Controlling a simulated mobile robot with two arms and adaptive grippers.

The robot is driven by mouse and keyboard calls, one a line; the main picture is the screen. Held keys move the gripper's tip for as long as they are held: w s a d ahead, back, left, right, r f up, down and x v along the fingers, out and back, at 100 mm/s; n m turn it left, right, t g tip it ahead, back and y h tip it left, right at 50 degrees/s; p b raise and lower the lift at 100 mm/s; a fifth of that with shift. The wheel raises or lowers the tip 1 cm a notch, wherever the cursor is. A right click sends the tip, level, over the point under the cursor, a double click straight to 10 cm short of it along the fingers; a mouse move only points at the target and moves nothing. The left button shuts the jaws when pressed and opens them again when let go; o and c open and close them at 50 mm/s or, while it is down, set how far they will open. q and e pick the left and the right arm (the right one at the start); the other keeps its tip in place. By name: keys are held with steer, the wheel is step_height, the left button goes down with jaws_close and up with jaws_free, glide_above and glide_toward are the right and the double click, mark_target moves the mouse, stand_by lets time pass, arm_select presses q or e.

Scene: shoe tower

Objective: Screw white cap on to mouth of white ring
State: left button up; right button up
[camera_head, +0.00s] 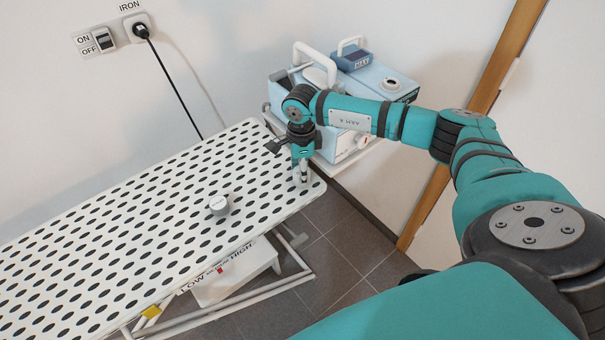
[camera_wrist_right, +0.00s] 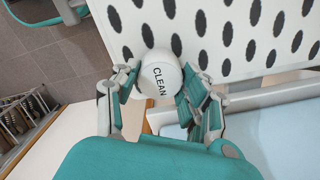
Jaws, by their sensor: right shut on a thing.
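My right gripper (camera_head: 302,176) points down over the rounded right end of the perforated board. In the head view I cannot make out the held cap. A light blue appliance stands behind the board. It has a white ring with a dark centre (camera_head: 391,84) on top and a round white fitting (camera_head: 362,142) with a reddish mark on its near side. I cannot tell which is the named ring. My left gripper is not in view.
A round grey-white knob-like piece (camera_head: 218,205) with unreadable lettering stands on the white perforated board (camera_head: 40,235). White handles (camera_head: 315,62) rise above the appliance. My right arm passes in front of it. Tiled floor (camera_head: 335,250) lies right of the board.

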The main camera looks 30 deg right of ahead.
steer(key=c, duration=0.3)
steer(key=shift+r+p, duration=0.4)
steer(key=shift+r, duration=0.3)
steer(key=shift+r+p, duration=0.6)
steer(key=shift+r, duration=0.45)
